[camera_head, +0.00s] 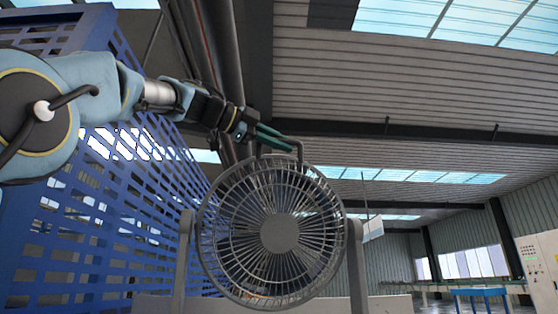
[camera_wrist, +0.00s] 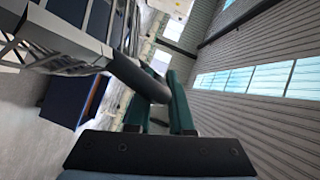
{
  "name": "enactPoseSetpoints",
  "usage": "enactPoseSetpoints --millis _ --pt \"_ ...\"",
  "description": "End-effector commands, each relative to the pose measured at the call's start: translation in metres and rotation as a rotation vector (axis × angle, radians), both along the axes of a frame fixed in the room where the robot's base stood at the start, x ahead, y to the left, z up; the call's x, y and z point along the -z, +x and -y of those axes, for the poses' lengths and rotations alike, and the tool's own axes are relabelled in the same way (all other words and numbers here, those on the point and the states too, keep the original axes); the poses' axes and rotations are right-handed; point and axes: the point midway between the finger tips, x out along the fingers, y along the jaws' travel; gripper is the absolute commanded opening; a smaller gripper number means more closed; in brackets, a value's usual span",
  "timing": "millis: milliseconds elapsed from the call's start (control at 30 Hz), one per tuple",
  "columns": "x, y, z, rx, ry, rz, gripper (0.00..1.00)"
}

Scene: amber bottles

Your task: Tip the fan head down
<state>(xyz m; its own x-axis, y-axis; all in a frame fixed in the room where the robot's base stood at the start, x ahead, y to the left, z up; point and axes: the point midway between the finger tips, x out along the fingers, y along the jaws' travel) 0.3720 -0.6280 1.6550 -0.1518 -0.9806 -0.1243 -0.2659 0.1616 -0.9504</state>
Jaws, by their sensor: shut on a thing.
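A grey fan head (camera_head: 280,233) with a round wire cage faces the head camera, set between two upright stand arms. A bent handle (camera_head: 299,150) rises from the top of the cage. My gripper (camera_head: 276,137) reaches in from the left at the top of the fan, its green fingers at the handle. In the wrist view, the fingers (camera_wrist: 165,100) are shut on the dark handle bar (camera_wrist: 138,78), with the fan cage (camera_wrist: 55,45) at the upper left. The exact contact is small in the head view.
A tall blue perforated rack (camera_head: 100,200) stands at the left, behind my arm. A light surface lies under the fan stand. A blue table (camera_head: 480,292) and a control cabinet (camera_head: 540,268) are far off at the right. The space right of the fan is open.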

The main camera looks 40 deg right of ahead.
Motion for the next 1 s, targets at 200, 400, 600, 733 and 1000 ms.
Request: enactPoseSetpoints --millis 200,400,600,733,1000 --pt "0.016 -0.014 -0.008 0.000 -0.042 0.076 0.00" --pt "0.018 -0.024 -0.013 -0.001 -0.070 0.128 0.00" --pt "0.015 -0.026 -0.015 -0.002 -0.078 0.142 0.00" --pt "0.015 -0.026 -0.015 -0.002 -0.078 0.142 0.00" --pt "0.014 -0.026 -0.015 -0.002 -0.079 0.142 0.39"
